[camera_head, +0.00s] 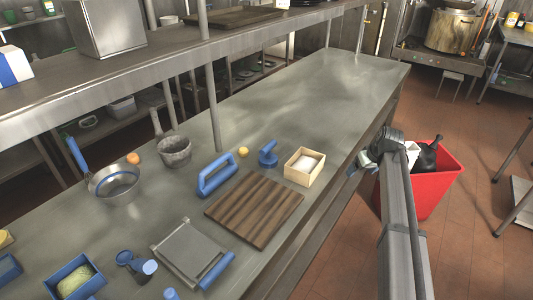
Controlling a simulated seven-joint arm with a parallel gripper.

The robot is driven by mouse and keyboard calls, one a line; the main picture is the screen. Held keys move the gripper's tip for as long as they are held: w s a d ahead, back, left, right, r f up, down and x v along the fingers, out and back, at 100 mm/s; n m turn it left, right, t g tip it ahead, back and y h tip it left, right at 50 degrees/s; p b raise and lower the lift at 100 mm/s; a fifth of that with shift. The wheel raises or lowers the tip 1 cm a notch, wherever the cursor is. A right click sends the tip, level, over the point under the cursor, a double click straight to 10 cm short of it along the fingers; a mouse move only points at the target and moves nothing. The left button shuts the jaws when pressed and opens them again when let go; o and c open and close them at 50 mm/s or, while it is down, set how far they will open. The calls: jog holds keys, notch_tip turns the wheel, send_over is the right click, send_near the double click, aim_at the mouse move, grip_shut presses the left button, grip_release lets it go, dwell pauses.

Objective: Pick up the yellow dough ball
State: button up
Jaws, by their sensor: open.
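A small yellow ball (243,151), which looks like the dough ball, sits on the steel counter (285,105) behind a blue-handled tool (217,176). My gripper (356,168) is at the counter's right edge, to the right of the ball and well apart from it. It is open, and I see nothing held in it. My arm reaches up from the bottom right of the view. The fingertips are small and partly hidden by the wrist.
Between my gripper and the ball stand a wooden box (291,178) with a white block and a blue knobbed tool (268,155). A dark wooden board (254,208) lies in front. Shelf posts (211,95) rise behind. The counter's far right is clear. A red bin (440,180) stands on the floor.

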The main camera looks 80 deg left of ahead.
jog(key=s+a+r+n+y, duration=0.1)
jog(key=s+a+r+n, duration=0.2)
jog(key=s+a+r, duration=0.8)
jog(key=n+g+h, duration=0.2)
send_near(243, 151)
jog(key=shift+y, duration=0.3)
jog(key=x, duration=0.7)
jog(key=shift+s+d+f, duration=0.15)
jog(key=shift+f, duration=0.2)
jog(key=c, duration=1.3)
jog(key=shift+c, duration=0.3)
jog(key=shift+r, duration=0.15)
